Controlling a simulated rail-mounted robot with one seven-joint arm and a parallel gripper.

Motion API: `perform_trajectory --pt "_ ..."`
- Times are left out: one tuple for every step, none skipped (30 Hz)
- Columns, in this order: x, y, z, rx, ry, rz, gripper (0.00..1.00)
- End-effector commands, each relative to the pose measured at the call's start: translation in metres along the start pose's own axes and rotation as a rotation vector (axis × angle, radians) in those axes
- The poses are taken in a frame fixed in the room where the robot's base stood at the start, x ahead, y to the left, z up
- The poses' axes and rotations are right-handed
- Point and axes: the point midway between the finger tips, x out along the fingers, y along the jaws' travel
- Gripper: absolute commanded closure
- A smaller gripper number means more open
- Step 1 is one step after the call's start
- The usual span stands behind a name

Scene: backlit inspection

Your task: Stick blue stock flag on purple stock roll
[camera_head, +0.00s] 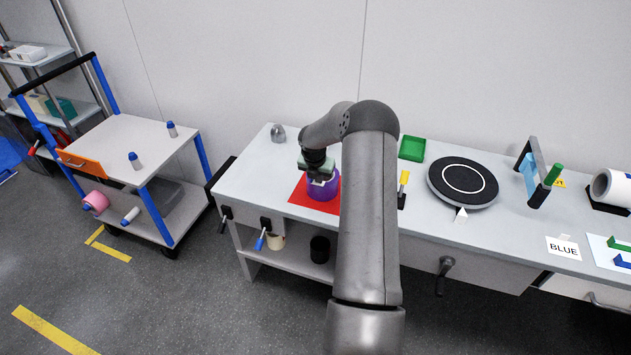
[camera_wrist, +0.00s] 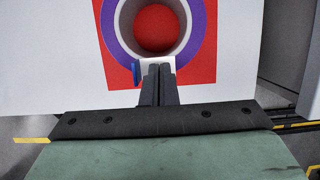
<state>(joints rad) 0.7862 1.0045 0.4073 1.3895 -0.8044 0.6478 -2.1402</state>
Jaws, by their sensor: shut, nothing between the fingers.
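The purple roll (camera_head: 324,190) stands on a red mat (camera_head: 300,196) on the bench. In the wrist view, the purple roll (camera_wrist: 195,42) shows as a ring with an open core. A small white piece with a blue part (camera_wrist: 137,74), apparently the blue flag, sits at the roll's near rim. My gripper (camera_wrist: 158,67) is shut, its fingertips together right at the white piece, partly covering it. Whether they touch cannot be told. In the head view my gripper (camera_head: 318,176) is over the roll and hides part of it.
A yellow-topped tool (camera_head: 404,181), a green tray (camera_head: 412,148) and a black turntable (camera_head: 463,181) stand to the right. Further right are a BLUE card (camera_head: 563,248) and a sheet with a green piece (camera_head: 618,244) and a blue piece (camera_head: 622,262). A cart (camera_head: 130,140) stands left.

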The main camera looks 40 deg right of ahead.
Motion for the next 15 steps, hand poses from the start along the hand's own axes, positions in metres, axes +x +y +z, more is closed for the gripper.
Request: perform_trajectory --pt "0.0005 0.0000 -0.0002 0.000 0.000 0.000 1.00" --pt "0.0009 0.0000 -0.0003 0.000 0.000 0.000 1.00" --pt "0.0015 0.0000 -0.0006 0.000 0.000 0.000 1.00" --pt "0.0021 0.0001 -0.0008 0.000 0.000 0.000 1.00" --pt "0.0028 0.0001 -0.0010 0.000 0.000 0.000 1.00" --pt "0.0037 0.0001 -0.0013 0.000 0.000 0.000 1.00" --pt "0.0037 0.0001 -0.0012 0.000 0.000 0.000 1.00" --pt "0.0032 0.0001 -0.0010 0.000 0.000 0.000 1.00" --pt "0.0031 0.0001 -0.0010 0.000 0.000 0.000 1.00" --pt "0.0031 0.0001 -0.0010 0.000 0.000 0.000 1.00" --pt "0.0032 0.0001 -0.0011 0.000 0.000 0.000 1.00" --pt "0.0032 0.0001 -0.0011 0.000 0.000 0.000 1.00" --pt "0.0032 0.0000 -0.0011 0.000 0.000 0.000 1.00" --pt "0.0032 0.0000 -0.0011 0.000 0.000 0.000 1.00" --pt "0.0031 0.0001 -0.0010 0.000 0.000 0.000 1.00"
